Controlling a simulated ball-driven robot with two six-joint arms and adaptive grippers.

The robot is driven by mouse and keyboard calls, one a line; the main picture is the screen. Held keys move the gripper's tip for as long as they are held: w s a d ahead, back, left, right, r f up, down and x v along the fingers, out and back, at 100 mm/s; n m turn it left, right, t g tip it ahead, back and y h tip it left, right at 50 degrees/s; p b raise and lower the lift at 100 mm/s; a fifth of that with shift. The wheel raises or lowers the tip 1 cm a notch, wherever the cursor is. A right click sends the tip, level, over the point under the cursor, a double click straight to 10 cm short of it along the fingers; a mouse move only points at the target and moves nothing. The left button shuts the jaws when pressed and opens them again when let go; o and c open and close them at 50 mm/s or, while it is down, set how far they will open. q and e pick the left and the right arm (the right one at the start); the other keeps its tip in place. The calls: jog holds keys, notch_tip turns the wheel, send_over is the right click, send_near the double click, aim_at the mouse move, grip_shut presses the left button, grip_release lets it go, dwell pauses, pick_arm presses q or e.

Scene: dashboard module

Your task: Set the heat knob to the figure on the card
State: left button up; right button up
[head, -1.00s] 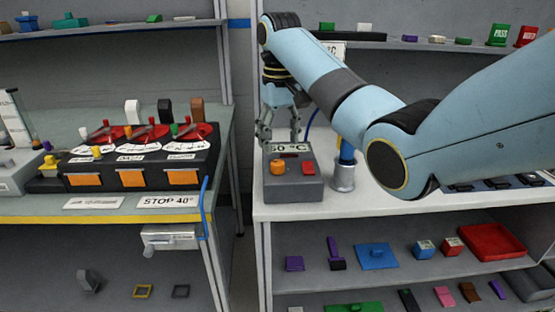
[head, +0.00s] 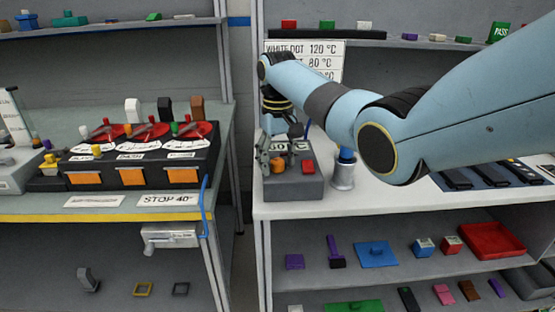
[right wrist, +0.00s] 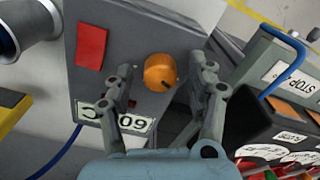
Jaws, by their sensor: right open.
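The orange heat knob (right wrist: 159,72) sits on a grey control box (head: 300,187) on the right bench and also shows in the head view (head: 276,166). A dark mark shows on its lower right in the wrist view. My right gripper (right wrist: 162,78) is open, with its fingers either side of the knob in that picture; contact cannot be told. A white label (right wrist: 135,123) on the box, upside down there, seems to read 60 °C, partly covered by a finger. The wall card (head: 318,49) lists WHITE DOT 120 °C and another dot 80 °C; my arm covers its lower part. My left gripper is out of view.
A red button (head: 308,166) is beside the knob. A metal cup (head: 344,173) with a blue-handled thing stands close right. A gap separates the benches.

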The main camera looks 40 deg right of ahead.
jog(key=c, duration=1.2)
jog(key=shift+o, duration=0.2)
